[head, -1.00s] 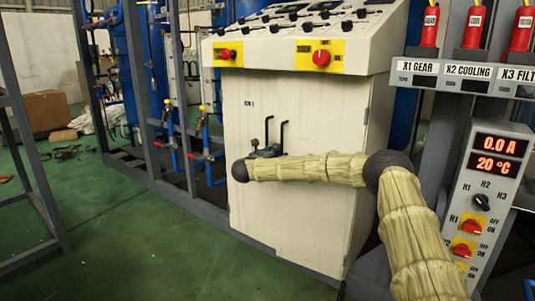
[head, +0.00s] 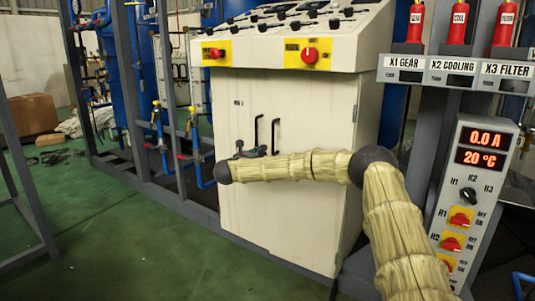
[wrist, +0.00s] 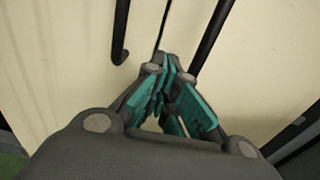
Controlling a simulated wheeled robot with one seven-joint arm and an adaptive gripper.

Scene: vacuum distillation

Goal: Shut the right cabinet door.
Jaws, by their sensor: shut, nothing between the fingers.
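The cabinet's right door (head: 315,120) is a cream panel with a black bar handle (head: 276,135). The left door (head: 236,115) has a similar handle (head: 257,130). In the wrist view, a thin dark seam (wrist: 160,28) runs between the left handle (wrist: 120,30) and right handle (wrist: 212,35). The right door looks flush or nearly so; I cannot tell whether it is fully shut. My gripper (head: 256,151) is at the handles' lower ends, partly hidden by my arm. Its teal fingers (wrist: 171,75) are together and empty, close by the seam; contact with the door is unclear.
A sloped control panel (head: 280,35) with red knobs tops the cabinet. Pipes and a grey frame (head: 140,110) stand to the left. A heater control box (head: 468,195) stands at the right. Green floor (head: 130,245) is open at the front left.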

